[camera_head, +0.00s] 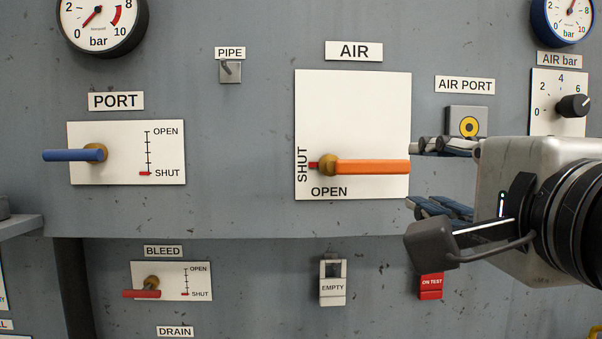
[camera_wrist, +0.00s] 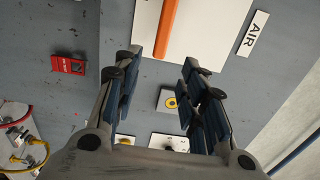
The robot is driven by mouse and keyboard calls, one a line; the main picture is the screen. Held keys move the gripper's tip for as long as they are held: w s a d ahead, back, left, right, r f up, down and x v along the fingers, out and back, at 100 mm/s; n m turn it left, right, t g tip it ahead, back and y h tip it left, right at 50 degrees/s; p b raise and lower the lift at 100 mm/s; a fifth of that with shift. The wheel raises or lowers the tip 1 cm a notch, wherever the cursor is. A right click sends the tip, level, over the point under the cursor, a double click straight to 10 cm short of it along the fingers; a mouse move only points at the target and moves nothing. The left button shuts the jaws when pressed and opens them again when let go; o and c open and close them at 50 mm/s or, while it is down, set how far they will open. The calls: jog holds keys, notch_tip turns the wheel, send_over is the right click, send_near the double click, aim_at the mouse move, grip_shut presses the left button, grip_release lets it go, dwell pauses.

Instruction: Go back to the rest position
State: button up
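My gripper (camera_head: 412,178) is at the right in the head view, its fingers pointing left toward the orange AIR lever (camera_head: 370,167). In the wrist view my gripper (camera_wrist: 160,76) has its two fingers wide apart with nothing between them. The lever also shows in the wrist view (camera_wrist: 166,28), beyond the fingertips.
The AIR PORT fitting (camera_head: 468,123) is behind my fingers. A red ON TEST tag (camera_head: 431,286) hangs below. The blue PORT lever (camera_head: 75,155) and red BLEED lever (camera_head: 142,293) are at the left. A shelf edge (camera_head: 20,226) juts out at the far left.

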jog(key=s+a+f+n+g+y, duration=0.15)
jog(key=f+n+g, duration=0.3)
jog(key=f, duration=0.75)
jog(key=w+a+f+n+g, duration=0.1)
jog(key=a+f+n+g, duration=0.3)
jog(key=f, duration=0.8)
jog(key=s+d+f+n+g, duration=0.1)
jog(key=s+f+n+g, duration=0.1)
jog(key=s+f+n, duration=0.3)
jog(key=s+d+f+n+g+h, duration=0.1)
jog(key=s+d+f+n+g, duration=0.1)
jog(key=f, duration=0.9)
jog(key=s+n+g, duration=0.1)
jog(key=s+n, duration=0.1)
jog(key=s, duration=0.1)
jog(key=shift+s+f+n, duration=0.15)
jog(key=shift+f+n, duration=0.2)
